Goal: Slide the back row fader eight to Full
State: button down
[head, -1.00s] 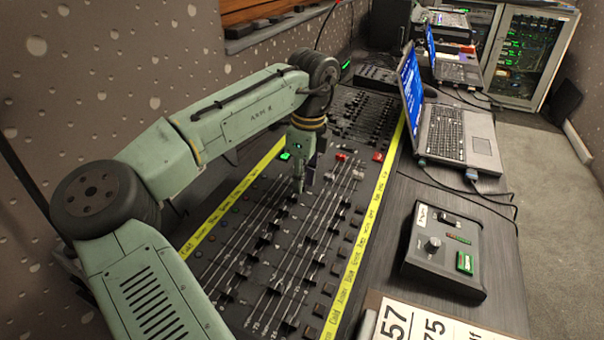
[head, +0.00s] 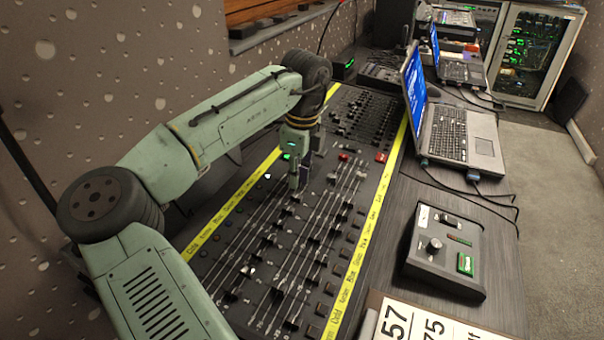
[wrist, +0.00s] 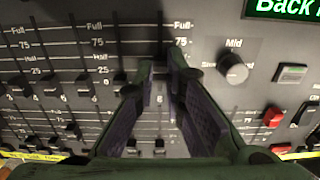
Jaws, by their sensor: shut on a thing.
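My gripper (wrist: 160,72) is shut on the cap of fader eight (wrist: 159,71), with purple-lined fingers on either side of it. A small "8" label shows just below the cap. The fader's slot runs up between the Full and 75 marks, and the cap sits below the 75 mark. Its exact level is hard to tell because the fingers cover nearby marks. In the head view my gripper (head: 299,180) reaches down onto the far part of the fader console (head: 215,250), and the held cap is hidden there.
Other back row faders (wrist: 85,88) stand at the left, low on their scales. A Mid knob (wrist: 233,68) and red buttons (wrist: 273,117) lie right of my gripper. An open laptop (head: 460,135) and a small control box (head: 445,250) sit beside the console.

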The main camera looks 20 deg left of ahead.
aim_at(280, 181)
jog(key=shift+w+a+r+p, duration=0.1)
jog(key=shift+a+r+p, duration=0.1)
jog(key=shift+a+p, duration=1.35)
jog(key=c, duration=1.9)
grip_release()
jog(key=shift+a+b, duration=0.4)
notch_tip(280, 181, up, 3)
jog(key=p, duration=0.2)
jog(key=shift+f+p, duration=0.2)
jog(key=shift+p, duration=0.1)
jog(key=shift+f, duration=0.1)
jog(key=r, duration=0.8)
jog(key=d+r, duration=0.1)
jog(key=r, duration=0.3)
